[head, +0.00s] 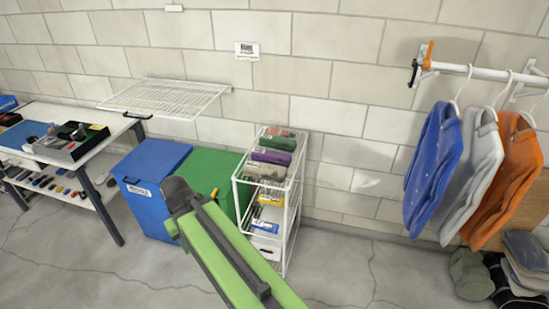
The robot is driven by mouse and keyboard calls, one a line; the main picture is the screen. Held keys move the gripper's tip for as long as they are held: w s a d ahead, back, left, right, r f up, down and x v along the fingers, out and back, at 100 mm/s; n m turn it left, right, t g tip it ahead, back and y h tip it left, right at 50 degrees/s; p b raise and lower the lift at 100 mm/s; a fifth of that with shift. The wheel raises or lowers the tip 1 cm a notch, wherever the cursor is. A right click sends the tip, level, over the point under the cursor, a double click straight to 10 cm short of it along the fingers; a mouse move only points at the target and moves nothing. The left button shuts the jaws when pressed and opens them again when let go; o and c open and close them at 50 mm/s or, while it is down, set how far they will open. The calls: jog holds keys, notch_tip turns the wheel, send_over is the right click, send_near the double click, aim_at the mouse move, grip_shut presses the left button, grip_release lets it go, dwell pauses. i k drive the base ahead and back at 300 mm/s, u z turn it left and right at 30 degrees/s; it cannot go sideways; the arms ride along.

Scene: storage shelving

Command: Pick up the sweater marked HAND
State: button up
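Three garments hang from a white wall rail at the right: a blue one (434,165), a grey-white one (474,175) and an orange one (512,180). No HAND marking can be read on any of them. Several folded cloth-like items lie on the top of a white wire rack in the middle, among them a purple one (271,156); no marking on them is legible. My green and dark arm reaches up from the bottom middle in front of the bins. My gripper's fingers cannot be made out.
A white wire drawer rack (292,205) stands beside a green bin (208,165) and a blue bin (146,195). A wire shelf (165,97) juts from the wall. A workbench (100,152) is at left. Folded items (525,265) lie at lower right. Floor between is clear.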

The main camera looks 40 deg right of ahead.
aim_at(258, 153)
jog(key=i, duration=1)
